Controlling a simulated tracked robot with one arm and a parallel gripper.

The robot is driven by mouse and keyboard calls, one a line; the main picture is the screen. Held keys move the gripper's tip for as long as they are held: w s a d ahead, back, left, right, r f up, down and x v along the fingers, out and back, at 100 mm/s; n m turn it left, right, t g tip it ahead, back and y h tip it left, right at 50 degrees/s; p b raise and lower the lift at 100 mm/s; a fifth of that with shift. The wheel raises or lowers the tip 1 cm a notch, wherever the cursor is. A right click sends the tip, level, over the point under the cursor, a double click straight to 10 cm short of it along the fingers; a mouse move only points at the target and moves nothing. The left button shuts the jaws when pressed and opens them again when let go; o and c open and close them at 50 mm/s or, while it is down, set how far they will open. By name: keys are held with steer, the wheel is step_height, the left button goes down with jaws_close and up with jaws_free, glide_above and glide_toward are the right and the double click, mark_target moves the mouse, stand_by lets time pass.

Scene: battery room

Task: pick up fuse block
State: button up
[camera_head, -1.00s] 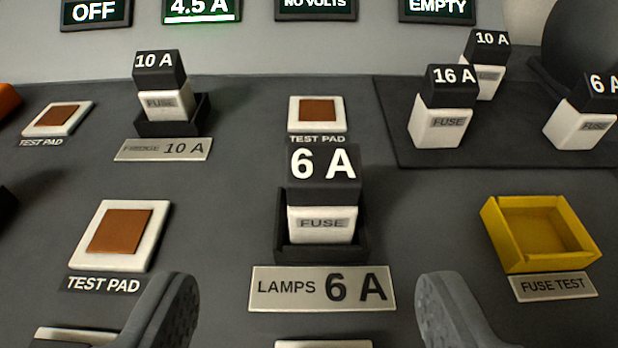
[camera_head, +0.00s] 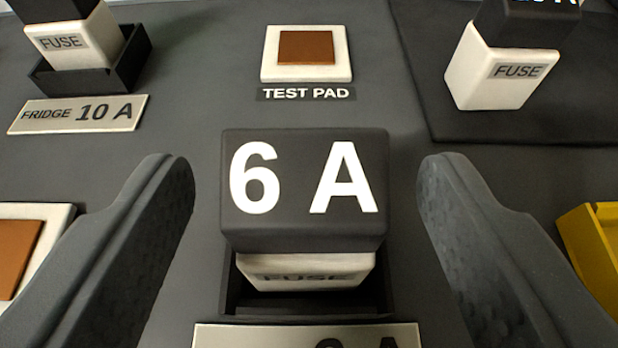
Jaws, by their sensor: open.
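The 6 A fuse block (camera_head: 304,190) has a black top marked "6 A" and a white body marked "FUSE". It stands upright in a black holder (camera_head: 233,290) in the middle of the head camera view, behind the lamps label (camera_head: 250,337). My gripper (camera_head: 305,170) is open, with one finger on each side of the block. A gap shows between each finger and the black top. The lower part of the white body is partly hidden by the shadow and the holder.
A fuse in the fridge 10 A holder (camera_head: 140,55) stands at upper left. Another fuse (camera_head: 500,72) stands on a dark mat (camera_head: 460,125) at upper right. A test pad (camera_head: 345,70) lies behind the block. A yellow fuse test tray (camera_head: 585,245) is at the right edge.

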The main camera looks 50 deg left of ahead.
steer(key=c, duration=1.1)
steer(key=shift+r, duration=0.1)
